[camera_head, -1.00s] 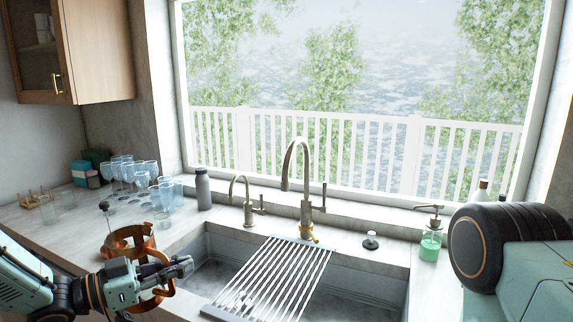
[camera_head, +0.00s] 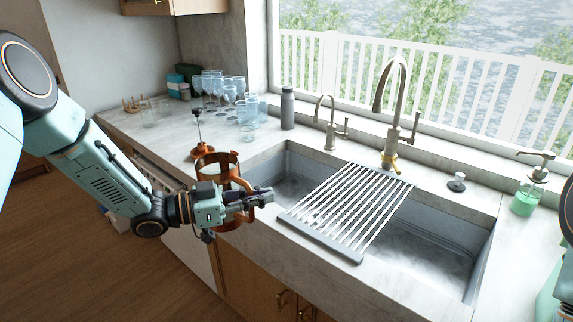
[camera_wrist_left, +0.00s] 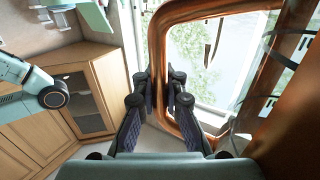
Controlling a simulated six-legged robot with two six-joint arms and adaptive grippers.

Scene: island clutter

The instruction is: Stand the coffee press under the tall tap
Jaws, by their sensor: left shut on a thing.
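The coffee press (camera_head: 205,168) has a copper frame, a copper handle and a plunger rod with a dark knob. It appears upright at the counter's front edge, left of the sink; I cannot tell whether it touches the counter. My left gripper (camera_head: 262,196) is shut on its handle, in front of the press. In the left wrist view the fingers (camera_wrist_left: 160,88) close on the copper handle (camera_wrist_left: 158,50), with the press body (camera_wrist_left: 295,110) at the right. The tall tap (camera_head: 400,95) rises behind the sink, well right of the press. My right gripper is out of view.
A slatted drying rack (camera_head: 350,210) lies across the sink (camera_head: 440,245), in front of the tall tap. A shorter tap (camera_head: 331,125), a grey bottle (camera_head: 287,108) and several glasses (camera_head: 228,95) stand behind the press. A soap dispenser (camera_head: 526,192) and a small black-topped item (camera_head: 456,182) are at right.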

